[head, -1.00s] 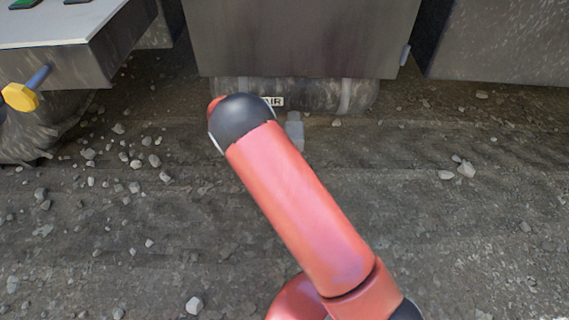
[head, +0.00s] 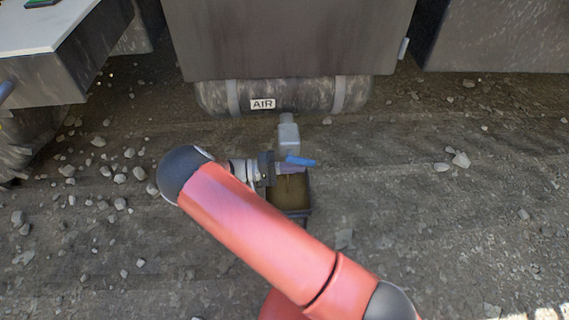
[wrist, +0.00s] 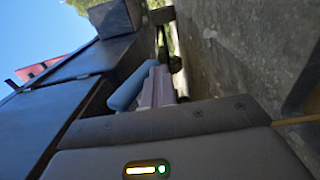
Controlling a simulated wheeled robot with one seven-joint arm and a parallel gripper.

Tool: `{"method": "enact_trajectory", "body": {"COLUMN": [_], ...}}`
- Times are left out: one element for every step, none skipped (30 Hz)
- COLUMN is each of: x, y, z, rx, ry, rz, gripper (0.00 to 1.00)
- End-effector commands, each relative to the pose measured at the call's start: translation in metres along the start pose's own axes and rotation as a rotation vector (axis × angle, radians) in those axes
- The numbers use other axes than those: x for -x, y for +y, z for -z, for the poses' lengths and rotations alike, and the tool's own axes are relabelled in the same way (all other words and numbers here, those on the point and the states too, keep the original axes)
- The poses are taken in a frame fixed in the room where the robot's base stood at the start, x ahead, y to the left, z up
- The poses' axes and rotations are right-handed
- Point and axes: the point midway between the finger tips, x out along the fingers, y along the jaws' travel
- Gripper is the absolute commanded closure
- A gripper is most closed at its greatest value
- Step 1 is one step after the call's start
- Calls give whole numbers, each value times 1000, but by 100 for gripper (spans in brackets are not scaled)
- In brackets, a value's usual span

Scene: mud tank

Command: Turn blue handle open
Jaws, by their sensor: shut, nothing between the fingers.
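The blue handle (head: 300,161) is a short bar just below a pale grey fitting (head: 289,135) under the tank. My gripper (head: 290,169) is at the handle, its fingers shut with nothing between them. In the wrist view the blue handle (wrist: 131,88) lies along the left side of my gripper's fingers (wrist: 157,90). It is very close beside them, but I cannot tell whether they touch. The lower end of the handle and its pivot are hidden behind the gripper.
A dark tank (head: 215,97) labelled AIR hangs under a large dark grey box (head: 290,40). Below the gripper stands a dark open container (head: 297,212) with brown contents. A grey bench (head: 50,75) is at the left. Stony ground lies open at the right.

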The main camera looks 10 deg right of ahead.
Motion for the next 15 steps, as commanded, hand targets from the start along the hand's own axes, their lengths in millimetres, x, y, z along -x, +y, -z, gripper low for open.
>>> {"method": "enact_trajectory", "body": {"x": [-5,-7,-10,-11,-13,-14,-15,-16,-17,-18,-18,-19,-19,-19,-20], "y": [1,2,2,2,3,3,3,3,4,4,4,4,4,5,5], "z": [-1,-1,-1,-1,-2,-2,-2,-2,-2,-2,-2,-2,-1,-1,-1], "rx": [0,0,-1,-1,-1,-1,0,0,0,0,0,0,0,0,0], "ry": [-1,0,-1,-1,-1,0,0,0,0,0,0,0,0,0,0], "rz": [-1,-1,-1,-1,0,0,1,1,2,2,2,2,2,2,2], "gripper": [100,100,100,100,100,100,100,100,100,100,100,100,100,100,100]}}
